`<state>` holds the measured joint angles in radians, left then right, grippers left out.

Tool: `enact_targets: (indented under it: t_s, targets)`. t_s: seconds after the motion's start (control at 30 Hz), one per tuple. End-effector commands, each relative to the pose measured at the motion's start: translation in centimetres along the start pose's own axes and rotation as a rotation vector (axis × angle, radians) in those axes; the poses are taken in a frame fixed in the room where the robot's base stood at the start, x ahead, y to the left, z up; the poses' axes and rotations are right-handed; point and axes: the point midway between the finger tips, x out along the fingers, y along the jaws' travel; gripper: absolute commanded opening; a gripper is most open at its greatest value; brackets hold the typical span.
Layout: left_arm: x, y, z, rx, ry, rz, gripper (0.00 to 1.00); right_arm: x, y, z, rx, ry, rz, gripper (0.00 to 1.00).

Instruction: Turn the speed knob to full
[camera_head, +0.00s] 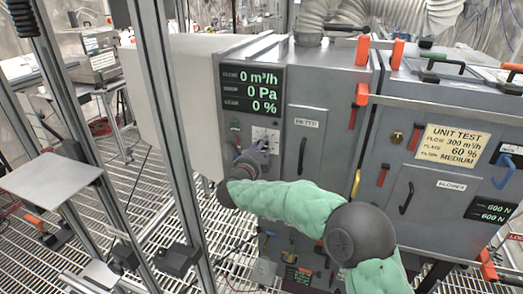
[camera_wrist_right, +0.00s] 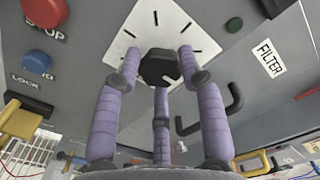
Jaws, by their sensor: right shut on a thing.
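The speed knob (camera_wrist_right: 160,67) is a black faceted knob at the middle of a white dial plate (camera_wrist_right: 143,25) with black tick marks, at the top of the right wrist view. My right gripper (camera_head: 258,153) is in front of this dial in the head view. Its purple fingers are shut around the knob, one at each side and one below. The gripper hides the knob in the head view, and I cannot tell the knob's pointer position. The display (camera_head: 252,90) above the dial reads 0 m³/h, 0 Pa and 0 %. My left gripper is not in view.
A red button (camera_wrist_right: 45,10) and a blue button (camera_wrist_right: 36,62) lie left of the dial. A black handle (camera_wrist_right: 232,100) and a FILTER label (camera_wrist_right: 268,58) lie right of it. A metal post (camera_head: 165,120) stands left of my right arm. A UNIT TEST sign (camera_head: 452,146) is at right.

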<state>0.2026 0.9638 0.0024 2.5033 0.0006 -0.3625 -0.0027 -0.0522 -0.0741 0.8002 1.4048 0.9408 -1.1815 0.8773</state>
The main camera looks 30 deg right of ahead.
Motion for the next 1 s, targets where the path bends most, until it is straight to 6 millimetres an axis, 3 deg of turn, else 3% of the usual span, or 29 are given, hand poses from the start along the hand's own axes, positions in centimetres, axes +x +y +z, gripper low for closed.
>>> enact_targets:
  t_s: [0.33,0.37,0.43,0.8,1.0]
  targets:
    - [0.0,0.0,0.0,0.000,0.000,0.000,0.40,-0.1,0.1,0.2,0.003,-0.004,0.002,0.07]
    - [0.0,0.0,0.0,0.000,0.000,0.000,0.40,-0.1,0.1,0.2,0.003,-0.004,0.002,0.45]
    - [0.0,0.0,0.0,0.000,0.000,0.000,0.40,-0.1,0.1,0.1,0.002,-0.004,0.002,0.63]
    - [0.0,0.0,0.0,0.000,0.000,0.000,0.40,-0.2,0.0,0.1,0.002,-0.002,0.000,0.63]
    - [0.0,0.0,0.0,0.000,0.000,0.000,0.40,-2.4,0.0,0.1,0.003,-0.004,0.001,0.63]
